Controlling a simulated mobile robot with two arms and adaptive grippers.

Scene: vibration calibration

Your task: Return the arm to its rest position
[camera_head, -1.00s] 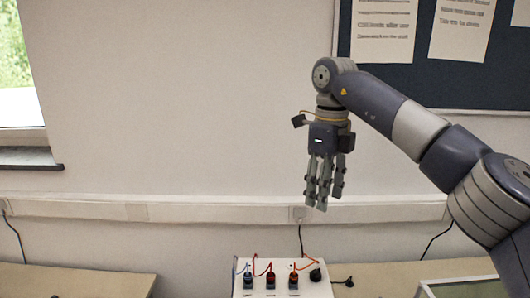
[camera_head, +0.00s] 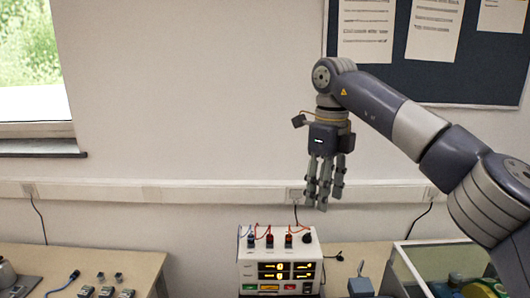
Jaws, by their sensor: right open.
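My right arm comes in from the right and is bent at a high elbow, with my right gripper (camera_head: 325,190) hanging fingers down in front of the wall. The gripper is open and empty, its grey fingers pointing down and touching nothing. It is above a white box with lit displays (camera_head: 281,262), apart from it. My left gripper is not in view.
A table (camera_head: 90,259) at lower left holds several small dark parts and a cable. A glass-walled bin (camera_head: 437,262) stands at lower right under my arm. A notice board (camera_head: 420,82) and a window (camera_head: 33,65) are behind.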

